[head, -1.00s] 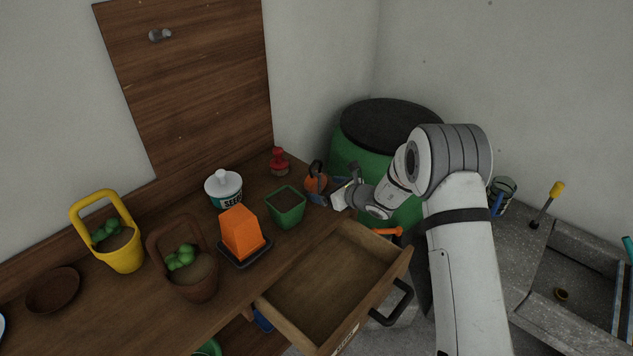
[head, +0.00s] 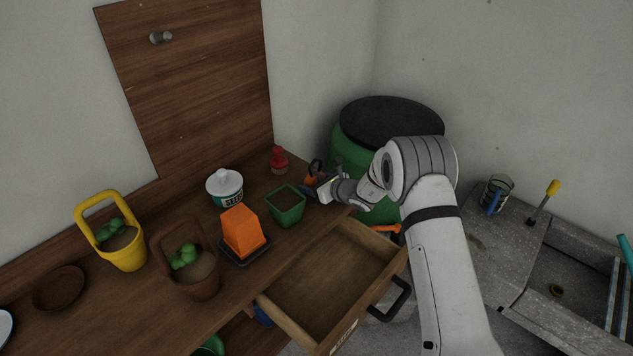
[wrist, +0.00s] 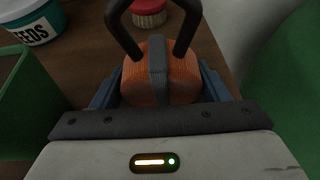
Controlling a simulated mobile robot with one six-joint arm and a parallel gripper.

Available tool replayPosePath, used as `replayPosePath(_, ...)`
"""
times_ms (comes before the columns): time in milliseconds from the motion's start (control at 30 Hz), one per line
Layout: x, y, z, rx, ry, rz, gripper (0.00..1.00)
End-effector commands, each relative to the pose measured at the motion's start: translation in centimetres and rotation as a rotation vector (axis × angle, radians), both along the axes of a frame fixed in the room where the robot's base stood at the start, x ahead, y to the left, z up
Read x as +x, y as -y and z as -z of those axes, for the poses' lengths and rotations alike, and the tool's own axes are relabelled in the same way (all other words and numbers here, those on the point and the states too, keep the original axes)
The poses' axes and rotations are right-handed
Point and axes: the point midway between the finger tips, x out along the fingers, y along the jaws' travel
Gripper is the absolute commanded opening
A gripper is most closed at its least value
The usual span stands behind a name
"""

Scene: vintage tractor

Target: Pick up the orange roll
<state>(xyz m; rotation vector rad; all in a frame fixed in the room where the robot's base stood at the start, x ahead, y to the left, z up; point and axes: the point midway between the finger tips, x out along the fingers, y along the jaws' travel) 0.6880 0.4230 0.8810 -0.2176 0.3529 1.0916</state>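The orange roll (wrist: 160,78) has a grey band around its middle and stands on the wooden bench; a black loop rises from it. In the head view the roll (head: 309,181) is partly hidden by my gripper (head: 316,187), at the bench's right end. In the wrist view my gripper (wrist: 161,88) has its blue-grey fingers apart, one on each side of the roll. The lower front of the roll is hidden behind the gripper body. Whether the fingers touch the roll is hard to tell.
A green pot (head: 287,207) stands close on the left, with a red-topped item (head: 278,160) behind. The seeds tin (head: 225,188) and orange pyramid (head: 242,232) are further left. A green barrel (head: 351,155) stands right. An open drawer (head: 332,272) juts out in front.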

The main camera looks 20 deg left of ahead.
Motion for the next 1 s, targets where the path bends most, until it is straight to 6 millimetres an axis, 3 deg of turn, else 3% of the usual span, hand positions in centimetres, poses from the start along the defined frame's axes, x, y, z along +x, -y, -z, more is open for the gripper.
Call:
replayPosePath(367,0.0,0.0,0.0,0.0,0.0,-0.001,0.37)
replayPosePath(667,0.0,-0.1,-0.5,0.001,0.002,-0.002,0.36)
replayPosePath(767,0.0,-0.1,-1.6,0.002,0.003,-0.001,0.36)
replayPosePath(1000,0.0,-0.1,-6.3,0.002,0.006,-0.002,0.36)
